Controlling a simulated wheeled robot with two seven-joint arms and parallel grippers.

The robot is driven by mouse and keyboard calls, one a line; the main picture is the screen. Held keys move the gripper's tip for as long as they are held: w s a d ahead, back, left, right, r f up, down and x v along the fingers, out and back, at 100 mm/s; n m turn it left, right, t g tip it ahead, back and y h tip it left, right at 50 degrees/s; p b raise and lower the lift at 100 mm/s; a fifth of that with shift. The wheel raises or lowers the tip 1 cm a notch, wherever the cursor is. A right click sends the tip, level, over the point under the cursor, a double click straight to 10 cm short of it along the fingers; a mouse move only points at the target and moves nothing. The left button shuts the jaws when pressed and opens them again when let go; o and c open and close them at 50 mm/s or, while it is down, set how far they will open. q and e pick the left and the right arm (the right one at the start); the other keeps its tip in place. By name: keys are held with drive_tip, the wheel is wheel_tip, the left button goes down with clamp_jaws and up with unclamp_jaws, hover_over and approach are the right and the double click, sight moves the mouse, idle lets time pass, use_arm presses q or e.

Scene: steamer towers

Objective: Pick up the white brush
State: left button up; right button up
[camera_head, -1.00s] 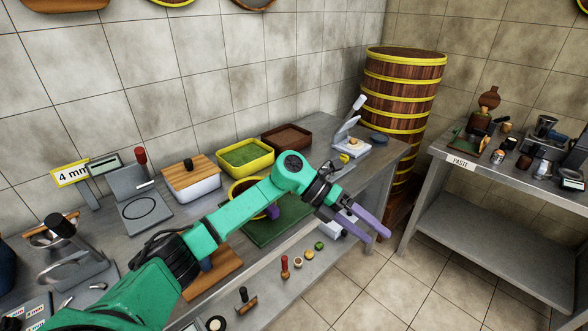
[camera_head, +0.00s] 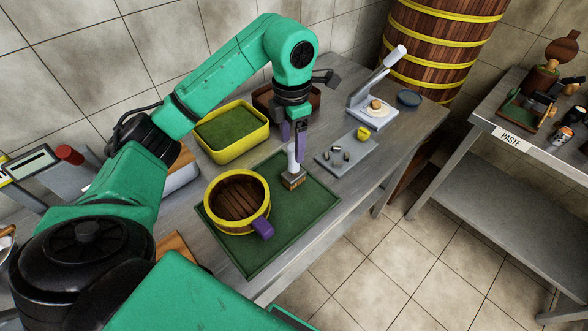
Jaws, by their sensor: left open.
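A brush with a white handle and brown bristles (camera_head: 292,178) stands upright, bristles down, on the green mat (camera_head: 305,212) near its far right part. My left gripper (camera_head: 293,147) points down right at the brush's handle, with its purple fingers apart. The fingers look to be beside or around the upper handle; I cannot tell the exact gap. My right gripper is not in view.
A yellow tray of green stuff (camera_head: 231,150) and a brown tray (camera_head: 263,97) stand behind. A grey plate with small pieces (camera_head: 345,158) lies right of the brush, and a press with a white handle (camera_head: 371,95) stands beyond it. A tall banded steamer tower (camera_head: 440,45) stands in the corner.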

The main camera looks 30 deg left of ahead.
sight(293, 164)
use_arm(q)
wheel_tip(293, 164, down, 3)
drive_tip(key=shift+w+f, duration=0.1)
drive_tip(key=shift+f, duration=0.1)
drive_tip(key=shift+w+a+f+p, duration=0.1)
drive_tip(key=shift+w+f+p, duration=0.1)
drive_tip(key=shift+f+p, duration=0.4)
drive_tip(key=shift+w+a+f+p, duration=0.1)
drive_tip(key=shift+w+f+p, duration=0.1)
drive_tip(key=shift+f+p, duration=0.35)
wheel_tip(293, 164, down, 3)
drive_tip(key=shift+s+d+r, duration=0.1)
drive_tip(key=shift+f, duration=0.2)
drive_tip(key=shift+c, duration=1.2)
clamp_jaws()
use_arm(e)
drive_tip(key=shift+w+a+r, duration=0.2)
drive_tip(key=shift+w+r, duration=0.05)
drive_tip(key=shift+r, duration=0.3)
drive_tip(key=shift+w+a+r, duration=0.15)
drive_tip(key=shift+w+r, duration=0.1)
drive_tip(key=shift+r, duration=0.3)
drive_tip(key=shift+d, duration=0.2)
